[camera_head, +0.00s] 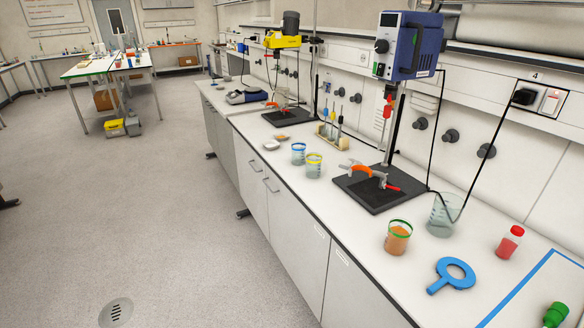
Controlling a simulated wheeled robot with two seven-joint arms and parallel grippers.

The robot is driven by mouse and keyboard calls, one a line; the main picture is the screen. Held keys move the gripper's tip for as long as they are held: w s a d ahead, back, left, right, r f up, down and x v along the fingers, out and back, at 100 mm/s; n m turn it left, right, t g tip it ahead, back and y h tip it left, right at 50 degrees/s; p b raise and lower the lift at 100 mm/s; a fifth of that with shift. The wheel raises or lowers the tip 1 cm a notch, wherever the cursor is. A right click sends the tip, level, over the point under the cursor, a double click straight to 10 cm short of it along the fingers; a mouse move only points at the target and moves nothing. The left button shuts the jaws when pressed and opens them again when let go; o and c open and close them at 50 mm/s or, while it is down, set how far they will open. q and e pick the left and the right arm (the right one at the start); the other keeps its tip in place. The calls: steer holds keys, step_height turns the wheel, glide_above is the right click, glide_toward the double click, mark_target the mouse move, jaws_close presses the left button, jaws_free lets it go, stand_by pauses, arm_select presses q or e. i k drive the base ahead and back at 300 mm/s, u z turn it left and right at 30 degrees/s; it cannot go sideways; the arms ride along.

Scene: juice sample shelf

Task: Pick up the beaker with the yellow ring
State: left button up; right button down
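The beaker with the yellow ring (314,165) stands upright on the white lab bench, near its front edge. It is clear and has a yellow band around its top. A similar beaker with a blue ring (298,153) stands just behind it to the left, close by. A third beaker with a green ring (397,237) stands nearer on the bench and holds something orange-brown. Neither of my grippers is in view.
A stirrer stand with a black base (380,188) and orange clamp stands right of the yellow-ringed beaker. The floor (190,200) alongside is clear.

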mark_target(314, 161)
steer(key=k, duration=0.65)
steer(key=u, duration=0.5)
steer(key=i, duration=1.2)
steer(key=z, duration=0.6)
